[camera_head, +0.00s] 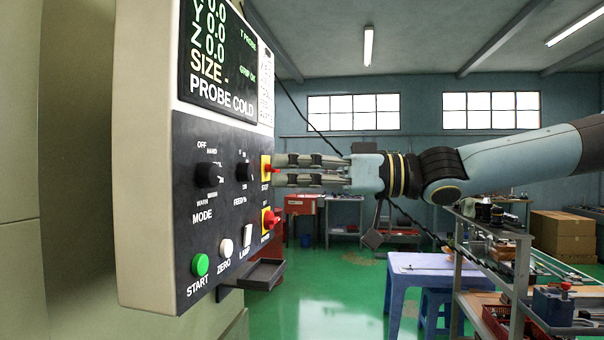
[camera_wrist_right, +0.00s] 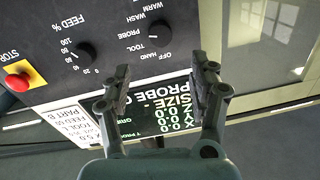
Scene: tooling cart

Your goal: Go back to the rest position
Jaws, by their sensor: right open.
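My right gripper (camera_head: 278,170) is open and empty, its fingers pointing left toward the right edge of the control panel (camera_head: 150,170). In the head view its tips appear beside the upper red button (camera_head: 267,169); I cannot tell how far apart they are in depth. In the right wrist view the two spread fingers (camera_wrist_right: 165,75) frame part of the panel, with its screen (camera_wrist_right: 150,118) between and below them and nothing gripped. My left gripper is not in view.
The panel carries a mode knob (camera_head: 206,175), a feed knob (camera_head: 244,172), a green start button (camera_head: 200,264) and a lower red button (camera_head: 270,219). A small dark tray (camera_head: 262,274) juts out below. A metal shelf cart (camera_head: 480,300) and a blue-legged table (camera_head: 425,262) stand at right.

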